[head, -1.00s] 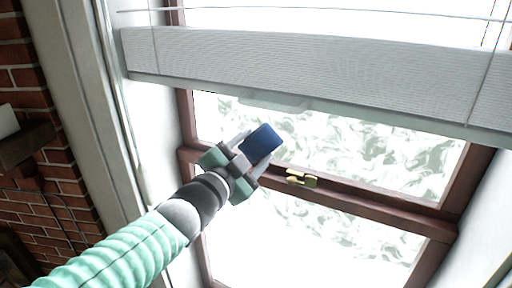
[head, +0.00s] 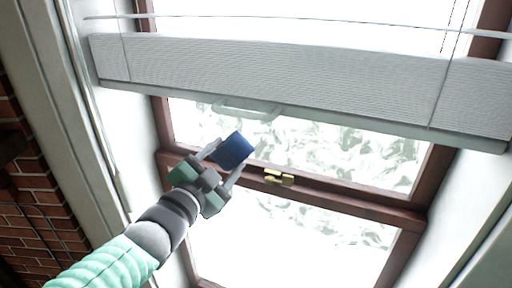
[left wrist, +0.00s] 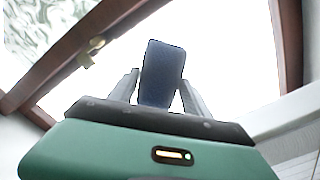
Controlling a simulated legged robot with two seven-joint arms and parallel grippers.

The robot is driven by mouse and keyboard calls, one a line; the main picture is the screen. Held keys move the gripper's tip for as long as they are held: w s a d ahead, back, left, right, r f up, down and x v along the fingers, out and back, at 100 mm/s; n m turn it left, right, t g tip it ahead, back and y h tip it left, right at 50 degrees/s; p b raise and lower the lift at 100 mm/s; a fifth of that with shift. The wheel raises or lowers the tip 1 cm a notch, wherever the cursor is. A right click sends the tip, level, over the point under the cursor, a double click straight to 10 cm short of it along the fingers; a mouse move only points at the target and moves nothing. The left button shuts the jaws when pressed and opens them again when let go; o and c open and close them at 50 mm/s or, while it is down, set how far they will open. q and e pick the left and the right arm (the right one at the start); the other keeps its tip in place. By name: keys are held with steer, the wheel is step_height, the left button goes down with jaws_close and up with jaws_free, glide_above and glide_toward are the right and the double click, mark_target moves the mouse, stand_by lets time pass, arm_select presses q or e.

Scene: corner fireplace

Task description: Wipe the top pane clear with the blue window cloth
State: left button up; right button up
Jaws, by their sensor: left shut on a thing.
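The blue window cloth (head: 234,149) is a small dark blue block between the fingers of my left gripper (head: 226,162). The gripper is shut on it; the cloth (left wrist: 162,73) also shows between the two fingers in the left wrist view. In the head view they are in front of the lower left part of the top pane (head: 350,160), below the blind. Whether the cloth touches the glass I cannot tell. The pane shows whitish-green swirls. My right gripper is not in view.
A pale blind (head: 280,85) with a handle (head: 245,112) along its lower edge covers the upper window. A brass latch (head: 279,178) sits on the brown middle rail (head: 340,203). A brick wall (head: 35,205) stands at the left.

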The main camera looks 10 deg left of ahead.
mark_target(249, 132)
arm_select(q)
steer(key=shift+w+d+b, duration=0.15)
steer(key=shift+w+b, duration=0.15)
steer(key=shift+w, duration=0.3)
steer(key=w, duration=0.3)
steer(key=w+d+b, duration=0.1)
steer(key=w, duration=0.1)
steer(key=shift+w, duration=0.35)
steer(key=shift+s, duration=0.15)
steer(key=shift+w+d, duration=0.1)
steer(key=shift+w, duration=0.9)
